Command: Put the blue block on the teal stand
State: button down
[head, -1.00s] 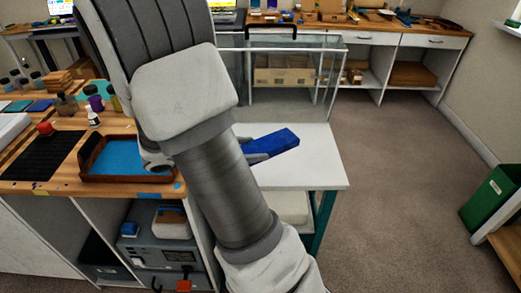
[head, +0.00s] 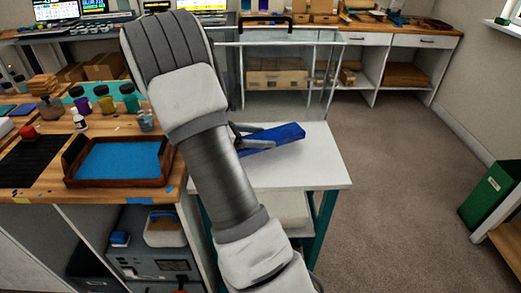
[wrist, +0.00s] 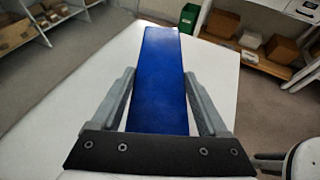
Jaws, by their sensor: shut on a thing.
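The blue block (head: 275,137) is long and flat and shows over the white top of the teal-legged stand (head: 320,168). My gripper (head: 240,142) is partly hidden behind my arm and is shut on the block near its left end. In the wrist view the block (wrist: 163,70) runs forward between the two fingers (wrist: 160,90), over the white top (wrist: 215,70). I cannot tell whether the block touches the top or is held just above it. The top looks otherwise bare.
A wooden bench with a brown tray (head: 72,178) and several bottles (head: 105,99) is on the left. A clear glass-sided case (head: 270,80) stands behind the stand. A green bin (head: 488,195) is at the far right. The carpet between is clear.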

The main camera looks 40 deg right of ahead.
aim_at(261, 155)
jog(key=shift+f+b, duration=0.6)
jog(key=shift+f, duration=1.35)
